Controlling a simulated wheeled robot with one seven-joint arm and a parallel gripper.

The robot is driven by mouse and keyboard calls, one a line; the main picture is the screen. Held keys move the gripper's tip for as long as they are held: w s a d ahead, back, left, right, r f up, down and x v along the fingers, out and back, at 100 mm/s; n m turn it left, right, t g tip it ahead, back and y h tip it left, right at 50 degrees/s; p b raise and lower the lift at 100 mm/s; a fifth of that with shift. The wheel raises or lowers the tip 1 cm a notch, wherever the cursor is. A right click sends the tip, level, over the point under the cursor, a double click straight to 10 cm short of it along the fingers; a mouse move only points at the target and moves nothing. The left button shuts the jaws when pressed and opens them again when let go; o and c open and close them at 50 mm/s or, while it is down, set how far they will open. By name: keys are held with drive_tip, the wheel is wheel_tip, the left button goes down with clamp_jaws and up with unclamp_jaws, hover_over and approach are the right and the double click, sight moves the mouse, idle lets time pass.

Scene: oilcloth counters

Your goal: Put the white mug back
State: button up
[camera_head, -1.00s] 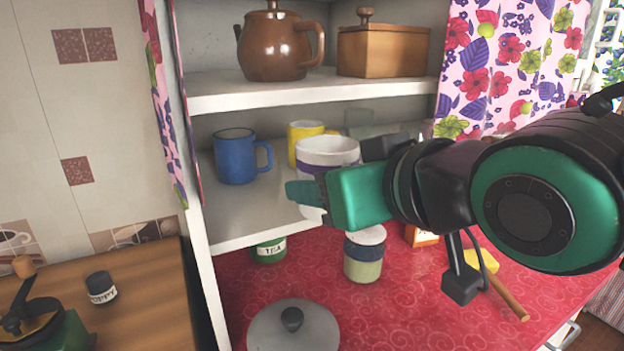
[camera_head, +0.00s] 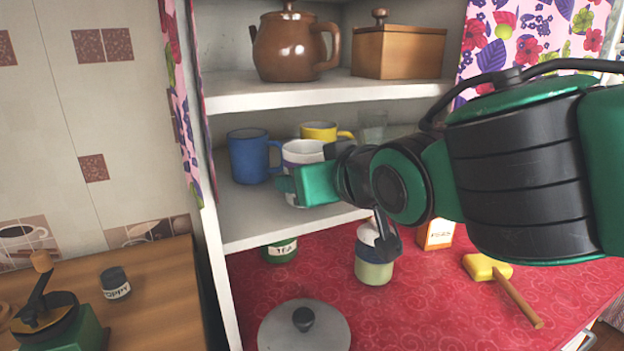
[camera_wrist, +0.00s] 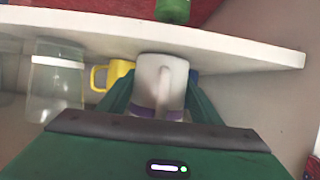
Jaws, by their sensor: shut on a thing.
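The white mug (camera_head: 300,153) with a purple band is at the middle shelf, in front of the yellow mug and right of the blue mug. My gripper (camera_head: 299,187) is shut on it. In the wrist view the white mug (camera_wrist: 158,84) sits between the two green fingers, its handle facing the camera. I cannot tell whether its base touches the shelf (camera_head: 262,226). The blue mug (camera_head: 247,158) stands at the shelf's left end. The yellow mug (camera_head: 318,130) stands behind the white mug and is partly hidden.
A clear glass (camera_head: 373,124) stands on the same shelf, right of the yellow mug. The upper shelf (camera_head: 300,92) bears a brown teapot (camera_head: 288,50) and a wooden box (camera_head: 398,52). Below are a tea tin (camera_head: 280,251), a banded jar (camera_head: 373,271) and a grey lid (camera_head: 303,338).

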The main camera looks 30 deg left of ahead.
drive_tip(key=shift+f, duration=0.15)
drive_tip(key=o, duration=1.3)
drive_tip(key=shift+c, duration=0.2)
drive_tip(key=shift+d, duration=0.1)
drive_tip(key=v, duration=1.2)
